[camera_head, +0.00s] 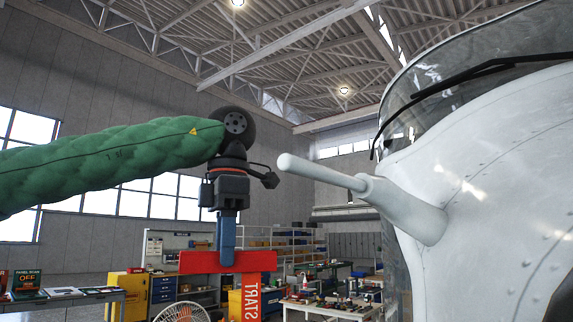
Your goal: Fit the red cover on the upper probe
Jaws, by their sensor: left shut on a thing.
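My left gripper (227,250) hangs at the end of my green-sleeved arm, pointing down, left of the helicopter nose. Its blue fingers are shut on the red cover (200,262), which lies crosswise below them. A red streamer with white letters (251,292) hangs from the cover's right part. The upper probe (318,171) is a bare pale grey tube pointing left from the nose, with its rounded tip at upper right of the cover. The cover is apart from the probe and lower in the picture. My right gripper is not in view.
The white helicopter nose (490,185) with its dark windscreen (440,85) fills the right side. A workbench (330,309), a yellow cabinet (128,290) and a fan (181,313) stand in the background. Open air lies between gripper and probe.

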